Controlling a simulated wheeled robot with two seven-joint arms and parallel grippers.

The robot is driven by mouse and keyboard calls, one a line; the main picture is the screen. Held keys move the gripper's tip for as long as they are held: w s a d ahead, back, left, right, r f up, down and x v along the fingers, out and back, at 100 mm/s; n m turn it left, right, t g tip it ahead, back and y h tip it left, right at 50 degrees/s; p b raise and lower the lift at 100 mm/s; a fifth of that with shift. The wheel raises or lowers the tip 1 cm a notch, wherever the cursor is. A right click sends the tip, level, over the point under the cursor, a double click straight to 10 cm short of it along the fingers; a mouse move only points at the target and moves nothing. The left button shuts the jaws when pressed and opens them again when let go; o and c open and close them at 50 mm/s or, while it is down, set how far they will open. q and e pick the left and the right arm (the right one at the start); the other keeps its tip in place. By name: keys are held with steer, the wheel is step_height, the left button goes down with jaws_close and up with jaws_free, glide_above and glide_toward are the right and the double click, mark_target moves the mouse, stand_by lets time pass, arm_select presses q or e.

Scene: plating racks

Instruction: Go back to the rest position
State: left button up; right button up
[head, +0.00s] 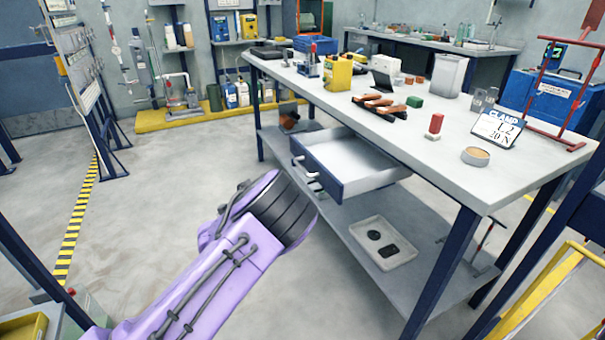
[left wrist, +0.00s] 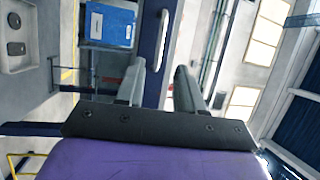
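My left arm, purple with a dark ribbed joint, reaches in from the bottom left of the head view, in front of the bench's open drawer (head: 350,163). Its fingers do not show there. In the left wrist view my left gripper (left wrist: 158,88) has its two grey fingers apart, with nothing between them. My right gripper is in neither view.
The workbench (head: 545,158) holds a red block (head: 434,125), a scale sign (head: 498,128), a yellow box (head: 338,74) and several tools. A white tray (head: 358,232) lies on its lower shelf. A yellow frame (head: 540,290) stands at right. The floor left of the bench is clear.

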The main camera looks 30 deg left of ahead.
arm_select(q)
steer(key=s+a+f+n+g+y+p, duration=0.2)
steer(key=s+f+n+g+y, duration=0.25)
steer(key=s+f+n, duration=0.45)
steer(key=s+a+f+n+g+y+p, duration=0.1)
steer(key=s+f+n+g+y+p, duration=0.3)
steer(key=s+f+n, duration=0.55)
steer(key=s+d+n+g+p, duration=0.3)
steer(key=s+d+n+g, duration=0.1)
steer(key=s, duration=0.5)
steer(key=s+d+n+g+p, duration=0.2)
steer(key=s+d, duration=0.4)
steer(key=s, duration=0.4)
steer(key=shift+s+d+n+g+p, duration=0.2)
steer(key=shift+n+g+p, duration=0.2)
steer(key=shift+n+g, duration=0.6)
